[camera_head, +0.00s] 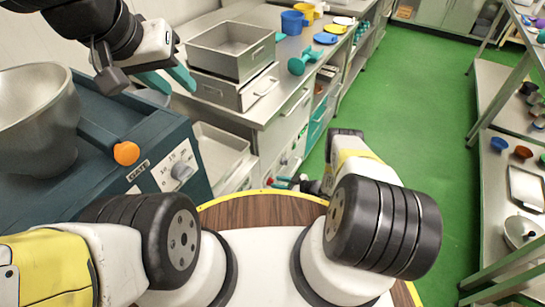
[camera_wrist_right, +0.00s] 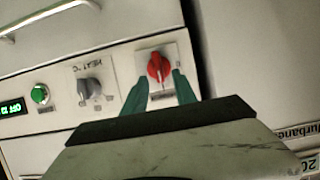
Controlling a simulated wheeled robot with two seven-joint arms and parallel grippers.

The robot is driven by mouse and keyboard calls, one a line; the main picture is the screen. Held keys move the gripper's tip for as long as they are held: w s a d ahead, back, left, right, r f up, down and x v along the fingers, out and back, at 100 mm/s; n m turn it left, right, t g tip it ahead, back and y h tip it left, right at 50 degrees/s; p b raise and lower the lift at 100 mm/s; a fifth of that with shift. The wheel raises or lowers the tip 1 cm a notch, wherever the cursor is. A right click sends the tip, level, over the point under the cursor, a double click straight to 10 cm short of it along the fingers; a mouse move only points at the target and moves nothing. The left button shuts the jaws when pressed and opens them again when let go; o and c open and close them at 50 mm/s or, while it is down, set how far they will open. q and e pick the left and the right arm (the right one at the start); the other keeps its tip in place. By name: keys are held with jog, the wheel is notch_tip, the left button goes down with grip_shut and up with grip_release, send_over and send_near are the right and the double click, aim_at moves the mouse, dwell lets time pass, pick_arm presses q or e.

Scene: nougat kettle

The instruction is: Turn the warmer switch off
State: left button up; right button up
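A red rotary switch (camera_wrist_right: 159,68) sits on a white plate on the pale control panel in the right wrist view. My right gripper (camera_wrist_right: 158,92) is open, its two teal fingers pointing at the switch, one to each side of its lower part. I cannot tell whether they touch it. A grey heat knob (camera_wrist_right: 90,88), a green button (camera_wrist_right: 40,94) and a small green-lit display (camera_wrist_right: 12,107) are to the left on the same panel. In the head view the right gripper is small and mostly hidden beyond my arm. My left gripper (camera_head: 168,80) is open and empty at the upper left.
A metal kettle bowl (camera_head: 38,115) and a dark blue machine with an orange-tipped lever (camera_head: 126,153) are at the left. Metal trays (camera_head: 232,50), a teal dumbbell-shaped thing (camera_head: 304,62) and a blue mug (camera_head: 292,22) stand on the counter. The green floor (camera_head: 420,120) is clear.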

jog(key=x, duration=0.2)
jog(key=shift+w+a+f, duration=0.1)
jog(key=shift+w+a, duration=0.1)
grip_shut()
